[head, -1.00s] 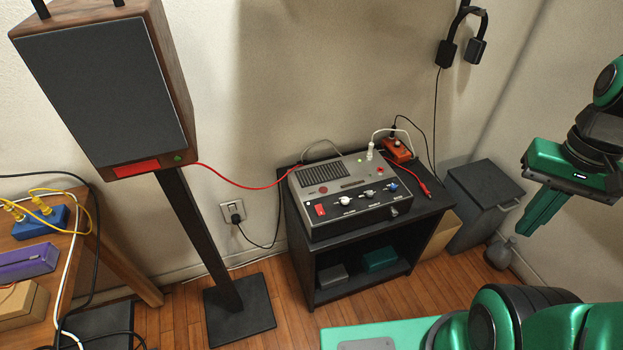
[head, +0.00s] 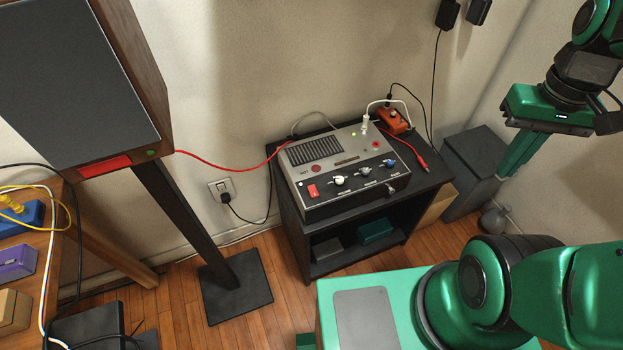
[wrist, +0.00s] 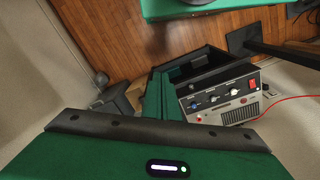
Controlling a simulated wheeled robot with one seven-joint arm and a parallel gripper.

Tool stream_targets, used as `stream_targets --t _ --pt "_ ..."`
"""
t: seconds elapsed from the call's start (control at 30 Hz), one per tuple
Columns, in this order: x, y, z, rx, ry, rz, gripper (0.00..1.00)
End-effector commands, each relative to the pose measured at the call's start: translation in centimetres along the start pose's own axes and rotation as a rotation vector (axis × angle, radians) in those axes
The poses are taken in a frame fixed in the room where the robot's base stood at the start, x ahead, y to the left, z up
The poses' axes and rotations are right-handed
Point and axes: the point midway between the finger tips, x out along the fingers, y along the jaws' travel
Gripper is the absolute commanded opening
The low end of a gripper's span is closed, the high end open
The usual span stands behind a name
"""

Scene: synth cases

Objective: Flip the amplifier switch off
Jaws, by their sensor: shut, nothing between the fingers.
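The amplifier (head: 330,168), a grey box with a black front panel, sits on a low black cabinet (head: 293,232). Its red switch (head: 313,191) is at the left end of the front panel, beside several knobs. The amplifier (wrist: 236,112) and red switch (wrist: 252,84) also show in the wrist view, the image there being turned round. Which way the switch is tipped is too small to tell. My gripper (head: 508,170) is shut and empty, pointing down in the air, well right of the amplifier.
A red-orange box (head: 393,121) with cables stands behind the amplifier. A red cable runs from the amplifier to the tall speaker (head: 80,80) on the left. A dark bin (head: 472,165) stands right of the cabinet.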

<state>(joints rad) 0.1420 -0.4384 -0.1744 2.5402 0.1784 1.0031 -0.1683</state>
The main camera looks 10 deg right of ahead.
Motion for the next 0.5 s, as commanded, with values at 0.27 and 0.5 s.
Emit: stream_targets --t 0.27,0.5 --pt "2.8 -13.4 -8.1 -0.936 0.046 0.065 0.00" --pt "6.8 -28.1 -8.3 -1.695 0.100 0.065 0.00"
